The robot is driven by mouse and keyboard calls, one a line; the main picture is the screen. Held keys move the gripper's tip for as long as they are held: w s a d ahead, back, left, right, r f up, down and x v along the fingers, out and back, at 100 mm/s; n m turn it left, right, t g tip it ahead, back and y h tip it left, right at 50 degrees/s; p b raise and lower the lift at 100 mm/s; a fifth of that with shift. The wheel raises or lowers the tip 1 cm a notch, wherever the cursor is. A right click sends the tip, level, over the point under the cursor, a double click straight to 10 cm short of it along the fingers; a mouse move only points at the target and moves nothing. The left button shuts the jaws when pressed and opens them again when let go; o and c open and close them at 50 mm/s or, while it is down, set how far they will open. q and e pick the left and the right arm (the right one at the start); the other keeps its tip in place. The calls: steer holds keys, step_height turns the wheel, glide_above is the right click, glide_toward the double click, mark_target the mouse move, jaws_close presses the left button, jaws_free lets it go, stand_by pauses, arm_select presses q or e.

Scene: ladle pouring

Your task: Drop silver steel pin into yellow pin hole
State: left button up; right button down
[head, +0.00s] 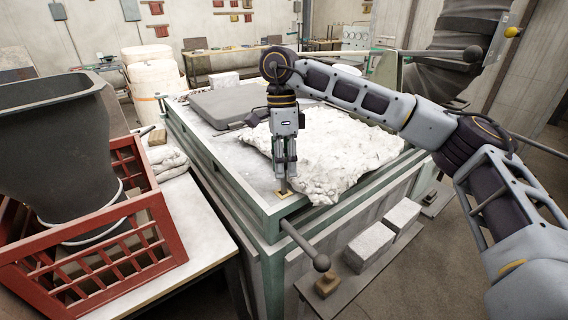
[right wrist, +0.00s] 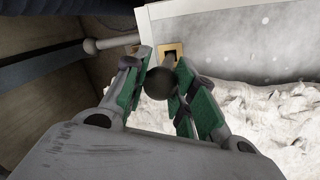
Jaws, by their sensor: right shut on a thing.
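My right gripper (head: 285,172) points straight down at the near corner of the green-framed ladle table. It is shut on the steel pin (head: 284,186). In the right wrist view the pin's dark round head (right wrist: 162,81) sits between the green finger pads of the gripper (right wrist: 166,88). The pin's shaft points down at the yellow-rimmed square pin hole (head: 282,196), which also shows in the right wrist view (right wrist: 180,48). The pin looks upright over the hole. I cannot tell whether its tip is inside. My left gripper is not in view.
A crumpled white sheet (head: 340,150) lies on the green-framed table (head: 190,150) beside the gripper. A red crate (head: 130,255) with a dark bucket (head: 60,140) stands at left. Grey blocks (head: 370,246) lie at lower right.

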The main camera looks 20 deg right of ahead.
steer(key=c, duration=1.1)
jaws_free()
steer(key=shift+w+d+r, duration=0.1)
steer(key=shift+w+r, duration=0.3)
steer(key=shift+r, duration=1.55)
steer(key=shift+w+a+r, duration=0.1)
steer(key=shift+w+r, duration=0.25)
steer(key=shift+r, duration=1.65)
steer(key=shift+w+d+r, duration=0.1)
steer(key=shift+w+r, duration=0.3)
steer(key=shift+r, duration=1.55)
